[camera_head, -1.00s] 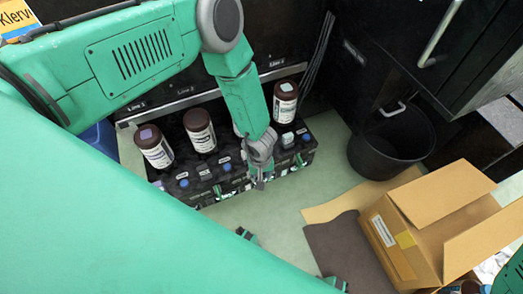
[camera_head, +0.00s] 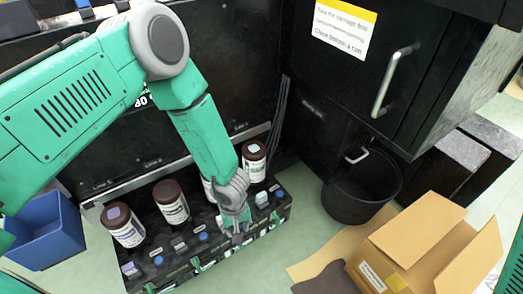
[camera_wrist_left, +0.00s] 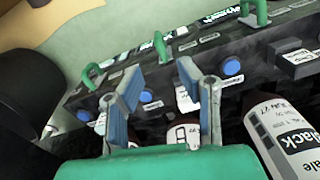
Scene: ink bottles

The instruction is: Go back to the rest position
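My left gripper (camera_head: 236,232) hangs over the front part of the black ink unit (camera_head: 165,278). In the left wrist view the left gripper (camera_wrist_left: 158,75) has its two fingers apart, with no object clearly held between them. Brown-capped ink bottles with white labels stand upright in the unit: one at the left (camera_head: 127,230), one beside it (camera_head: 172,204), one partly hidden behind my left arm (camera_head: 208,190), and one at the right (camera_head: 254,163). A bottle labelled "Black" (camera_wrist_left: 292,135) shows at the right of the left wrist view. My right gripper is not in view.
A blue bin (camera_head: 50,240) stands left of the unit. A black bucket (camera_head: 365,190) and an open cardboard box (camera_head: 425,235) are on the right. A black cabinet with a handle (camera_head: 392,80) rises behind. Green floor lies between unit and box.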

